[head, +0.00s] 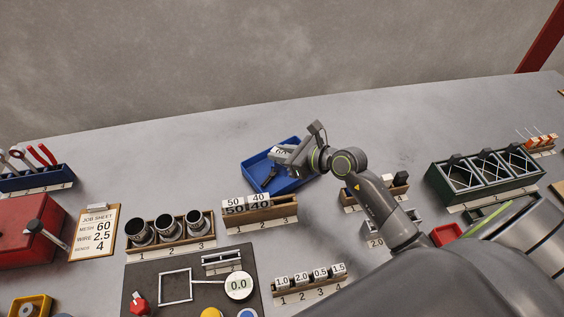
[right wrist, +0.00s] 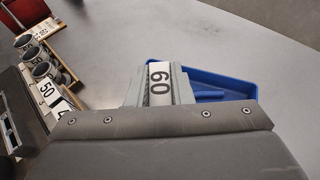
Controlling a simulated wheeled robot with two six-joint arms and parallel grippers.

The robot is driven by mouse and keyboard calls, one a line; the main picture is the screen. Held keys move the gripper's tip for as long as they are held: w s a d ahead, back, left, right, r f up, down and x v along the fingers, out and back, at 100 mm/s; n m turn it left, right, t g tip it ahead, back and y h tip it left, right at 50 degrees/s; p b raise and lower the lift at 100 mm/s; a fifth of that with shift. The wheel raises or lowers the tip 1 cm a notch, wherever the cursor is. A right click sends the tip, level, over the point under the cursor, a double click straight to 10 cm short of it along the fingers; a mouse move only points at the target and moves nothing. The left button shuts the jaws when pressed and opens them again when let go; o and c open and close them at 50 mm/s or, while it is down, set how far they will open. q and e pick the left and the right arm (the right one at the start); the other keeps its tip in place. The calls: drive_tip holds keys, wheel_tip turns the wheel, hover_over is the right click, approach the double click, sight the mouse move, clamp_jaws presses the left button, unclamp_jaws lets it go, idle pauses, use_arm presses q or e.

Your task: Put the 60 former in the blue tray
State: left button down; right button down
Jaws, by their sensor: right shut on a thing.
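The 60 former (right wrist: 159,84) shows in the right wrist view as a block with a white label reading 60, between the jaws of my right gripper (head: 283,155). My right gripper is shut on it over the blue tray (head: 254,166). The tray's blue rim also shows in the right wrist view (right wrist: 225,78), just beyond the former. I cannot tell whether the former touches the tray floor. A dark item (head: 270,177) shows inside the tray. My left gripper is not in view.
A wooden rack (head: 262,214) with formers labelled 50 and 40 stands just in front of the tray. A green bin (head: 485,172) is at the right. The table behind the tray is clear.

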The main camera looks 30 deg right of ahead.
wheel_tip(320, 180, down, 3)
drive_tip(key=shift+f, duration=0.2)
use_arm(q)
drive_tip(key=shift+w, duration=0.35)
use_arm(e)
drive_tip(key=shift+f, duration=0.4)
drive_tip(key=shift+f, duration=0.1)
drive_tip(key=c, duration=1.3)
unclamp_jaws()
drive_tip(key=shift+r, duration=0.2)
drive_tip(key=shift+s+d, duration=0.2)
drive_tip(key=shift+s, duration=0.1)
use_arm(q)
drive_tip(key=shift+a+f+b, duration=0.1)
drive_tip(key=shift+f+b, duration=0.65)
use_arm(e)
drive_tip(key=v, duration=1.1)
drive_tip(key=shift+s+r, duration=0.1)
drive_tip(key=shift+s, duration=0.05)
